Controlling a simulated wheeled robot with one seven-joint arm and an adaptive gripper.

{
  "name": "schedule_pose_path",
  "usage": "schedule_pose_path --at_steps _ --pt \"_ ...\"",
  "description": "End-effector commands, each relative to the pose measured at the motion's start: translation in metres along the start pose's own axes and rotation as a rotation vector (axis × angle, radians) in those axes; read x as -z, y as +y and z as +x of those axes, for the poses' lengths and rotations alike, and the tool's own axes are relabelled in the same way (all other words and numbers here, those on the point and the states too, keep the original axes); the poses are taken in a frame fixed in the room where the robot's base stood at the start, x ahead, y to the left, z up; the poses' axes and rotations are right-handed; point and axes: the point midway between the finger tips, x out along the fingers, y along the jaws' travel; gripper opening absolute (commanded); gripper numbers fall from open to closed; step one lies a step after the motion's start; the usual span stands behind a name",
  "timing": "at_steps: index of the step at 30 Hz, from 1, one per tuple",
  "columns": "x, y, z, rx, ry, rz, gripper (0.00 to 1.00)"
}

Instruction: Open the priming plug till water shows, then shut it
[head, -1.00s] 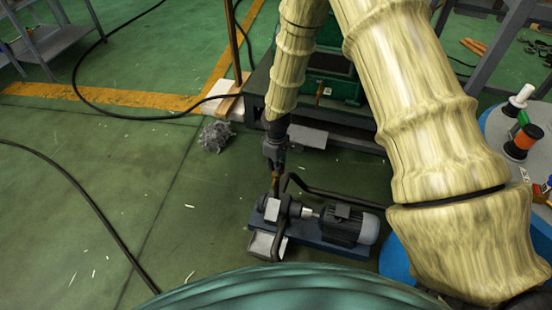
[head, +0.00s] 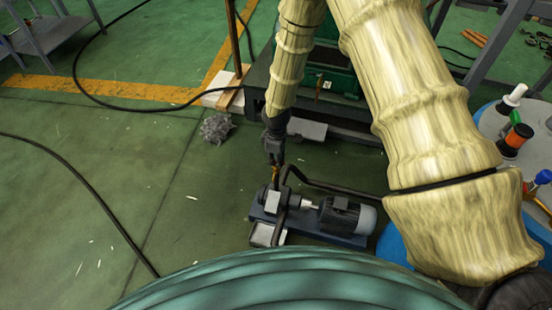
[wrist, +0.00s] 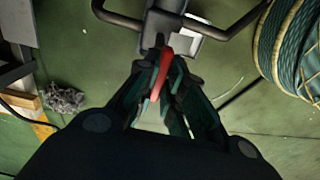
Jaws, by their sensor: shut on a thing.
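The pump (head: 346,214), a grey motor and pump body on a blue-grey base, stands on the green floor in the head view. My gripper (head: 275,166) points down at the top of the pump body, at the pump's left end. A small brass-coloured part shows under its fingertips. In the wrist view my gripper (wrist: 160,85) is shut on a slim red handle (wrist: 164,68), which I take to be the priming plug's. The red handle lies between the fingers, slightly tilted. The plug's seat is hidden behind the fingers, and I cannot make out any water.
Dark pipes (head: 330,187) bend around the pump, close to my gripper. A grey scrap pile (head: 216,128) lies on the floor to the left. Black hoses (head: 85,190) cross the floor. A round drum top (head: 490,130) with bottles stands at the right.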

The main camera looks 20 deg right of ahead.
Motion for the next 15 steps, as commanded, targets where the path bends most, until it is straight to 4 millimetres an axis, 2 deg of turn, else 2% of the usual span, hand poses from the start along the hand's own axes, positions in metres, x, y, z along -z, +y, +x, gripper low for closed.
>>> schedule_pose_path --at_steps 1,2,5,15 --pt "-0.0003 0.0018 -0.0005 -0.002 0.0 0.001 0.0" --pt "-0.0003 0.0018 -0.0005 -0.002 0.0 0.001 0.12" --pt "-0.0002 0.0015 -0.0005 -0.002 0.0 0.001 0.31" --pt "0.0003 0.0006 -0.0011 -0.001 0.0 0.001 0.32"
